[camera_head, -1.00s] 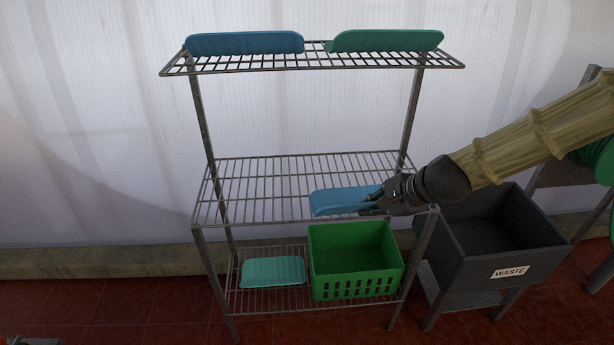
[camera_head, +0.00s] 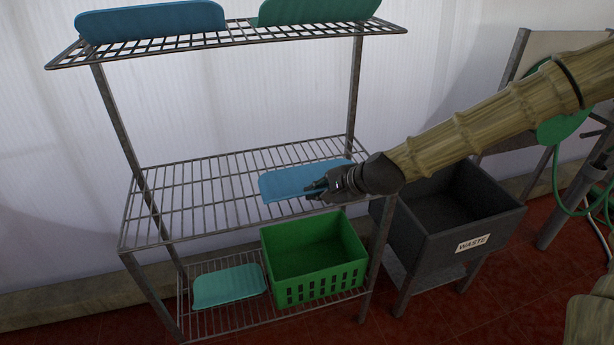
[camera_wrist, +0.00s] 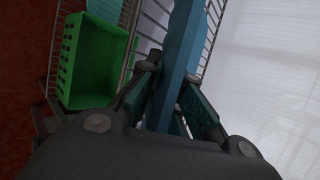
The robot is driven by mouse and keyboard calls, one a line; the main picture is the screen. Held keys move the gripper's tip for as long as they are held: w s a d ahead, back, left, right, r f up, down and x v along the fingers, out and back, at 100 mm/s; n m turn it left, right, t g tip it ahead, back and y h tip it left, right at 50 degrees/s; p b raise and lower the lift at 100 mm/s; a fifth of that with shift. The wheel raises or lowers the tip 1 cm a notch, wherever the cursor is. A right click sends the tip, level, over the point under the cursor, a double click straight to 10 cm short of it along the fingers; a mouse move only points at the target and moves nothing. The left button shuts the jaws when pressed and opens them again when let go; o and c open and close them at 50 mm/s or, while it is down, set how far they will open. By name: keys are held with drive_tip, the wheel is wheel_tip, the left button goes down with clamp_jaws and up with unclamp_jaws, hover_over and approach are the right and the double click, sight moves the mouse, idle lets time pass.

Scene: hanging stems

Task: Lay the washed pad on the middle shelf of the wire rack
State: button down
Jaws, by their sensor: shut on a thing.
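My gripper (camera_head: 318,188) is shut on the right edge of a blue pad (camera_head: 290,183). In the head view the pad appears flat at the right part of the middle shelf (camera_head: 200,200) of the wire rack; I cannot tell whether it touches the wires. In the wrist view the blue pad (camera_wrist: 180,50) runs away between the fingers (camera_wrist: 173,90), with shelf wires beside it. The rest of the middle shelf, to the left of the pad, is bare.
The top shelf holds a blue pad (camera_head: 150,20) and a green pad (camera_head: 315,10). The bottom shelf holds a teal pad (camera_head: 228,286) and a green crate (camera_head: 318,280). A dark waste bin (camera_head: 465,225) stands right of the rack, below my arm.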

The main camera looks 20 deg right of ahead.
sight(320, 177)
drive_tip(key=w+d, duration=0.1)
drive_tip(key=w, duration=0.2)
drive_tip(key=w+d+p, duration=0.1)
drive_tip(key=w, duration=0.3)
drive_tip(key=w+d+f+p, duration=0.1)
drive_tip(key=w, duration=0.2)
drive_tip(key=shift+w+d+f, duration=0.1)
drive_tip(key=shift+w+d, duration=0.3)
drive_tip(key=shift+f+p, duration=0.5)
drive_tip(key=shift+f, duration=1.25)
drive_tip(key=c, duration=1.6)
unclamp_jaws()
drive_tip(key=shift+r, duration=0.1)
drive_tip(key=shift+b+v, duration=0.45)
drive_tip(key=shift+v, duration=5.45)
